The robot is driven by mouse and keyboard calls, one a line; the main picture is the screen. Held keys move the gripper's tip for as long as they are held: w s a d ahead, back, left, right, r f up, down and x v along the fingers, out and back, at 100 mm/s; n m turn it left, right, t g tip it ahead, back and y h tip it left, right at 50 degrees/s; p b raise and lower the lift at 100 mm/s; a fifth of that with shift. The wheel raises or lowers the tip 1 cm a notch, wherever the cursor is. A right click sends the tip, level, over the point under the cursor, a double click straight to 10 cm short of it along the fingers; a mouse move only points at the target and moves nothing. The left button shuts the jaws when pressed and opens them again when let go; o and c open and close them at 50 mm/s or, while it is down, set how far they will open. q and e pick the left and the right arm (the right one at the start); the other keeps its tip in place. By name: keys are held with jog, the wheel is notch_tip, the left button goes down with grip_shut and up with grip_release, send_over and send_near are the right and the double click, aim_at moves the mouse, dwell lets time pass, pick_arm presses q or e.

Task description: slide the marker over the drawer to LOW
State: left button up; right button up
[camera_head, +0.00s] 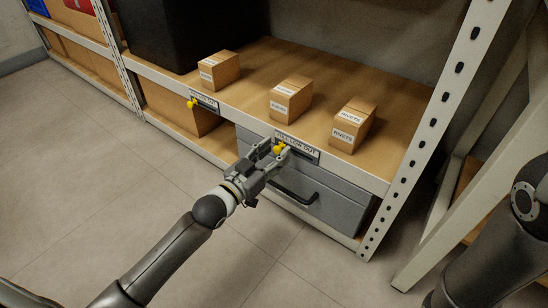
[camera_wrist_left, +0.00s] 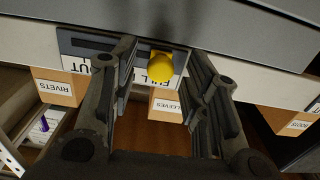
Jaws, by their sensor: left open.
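The yellow marker (camera_head: 280,148) is a small round knob on the white label strip (camera_head: 302,150) on the shelf edge, above the grey drawer (camera_head: 332,200). The strip reads FULL, LOW, OUT, and the marker is at its left end, by FULL. My left gripper (camera_head: 269,156) is open in front of the marker. In the left wrist view the marker (camera_wrist_left: 161,66) shows between the two spread fingers, with a gap on each side. The strip appears upside down there, partly hidden by a finger. My right gripper is out of view.
A second yellow marker (camera_head: 192,103) sits on another strip further left. Several cardboard boxes stand on the shelf, including a RIVETS box (camera_head: 354,124). The drawer has a dark handle (camera_head: 292,194). A white upright (camera_head: 425,130) stands to the right. The floor in front is clear.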

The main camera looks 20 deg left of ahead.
aim_at(295, 151)
pick_arm(q)
jog(key=shift+w+d, duration=0.1)
jog(key=shift+w, duration=0.1)
grip_shut()
dwell(0.3)
jog(key=d+p, duration=0.1)
jog(key=s+d+p, duration=0.1)
jog(key=d+p, duration=0.1)
jog(key=shift+r, duration=0.15)
jog(key=shift+s+d, duration=0.2)
jog(key=shift+d, duration=0.2)
jog(key=shift+f, duration=0.2)
